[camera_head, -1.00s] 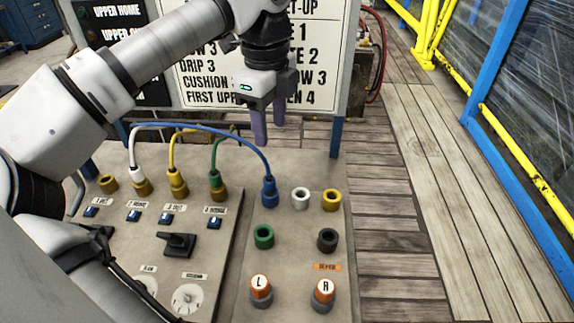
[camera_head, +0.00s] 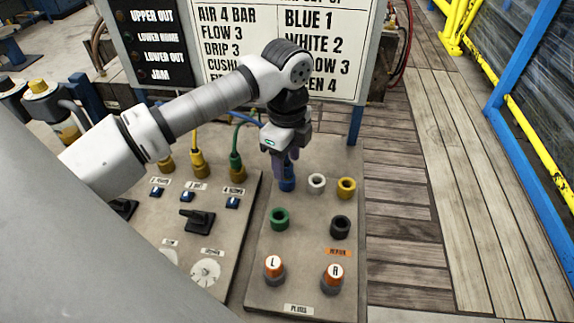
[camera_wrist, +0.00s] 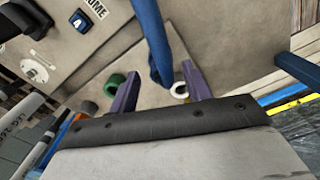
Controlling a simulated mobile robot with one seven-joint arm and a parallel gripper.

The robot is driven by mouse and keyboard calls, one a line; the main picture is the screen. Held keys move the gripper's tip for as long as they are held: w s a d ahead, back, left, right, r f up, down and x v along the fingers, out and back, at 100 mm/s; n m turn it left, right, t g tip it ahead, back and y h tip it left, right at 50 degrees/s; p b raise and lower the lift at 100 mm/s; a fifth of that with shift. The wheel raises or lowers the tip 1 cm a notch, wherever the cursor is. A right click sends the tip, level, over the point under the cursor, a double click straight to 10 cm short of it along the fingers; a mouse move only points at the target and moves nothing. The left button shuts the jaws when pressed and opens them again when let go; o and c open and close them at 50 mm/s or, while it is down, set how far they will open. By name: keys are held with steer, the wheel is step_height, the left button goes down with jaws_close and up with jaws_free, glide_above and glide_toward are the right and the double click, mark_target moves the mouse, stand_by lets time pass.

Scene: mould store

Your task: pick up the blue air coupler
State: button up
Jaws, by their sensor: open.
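The blue air coupler (camera_head: 288,184) sits in the top left socket of the right-hand panel, with a blue hose (camera_head: 243,117) running from it to the left. My gripper (camera_head: 286,168) is over it, pointing down, with its purple fingers open at the coupler's upper part. In the wrist view the blue coupler and its hose (camera_wrist: 152,35) pass between the two open fingers (camera_wrist: 160,72). Contact cannot be told. The arm and fingers hide part of the coupler and hose.
A white socket (camera_head: 317,183) and a yellow socket (camera_head: 346,188) stand right of the coupler. A green socket (camera_head: 279,219) and a black socket (camera_head: 340,227) are nearer. Yellow (camera_head: 197,160) and green (camera_head: 236,162) hose couplers stand on the left panel.

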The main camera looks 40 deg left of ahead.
steer(key=shift+f, duration=0.8)
jaws_close()
steer(key=shift+r, duration=0.1)
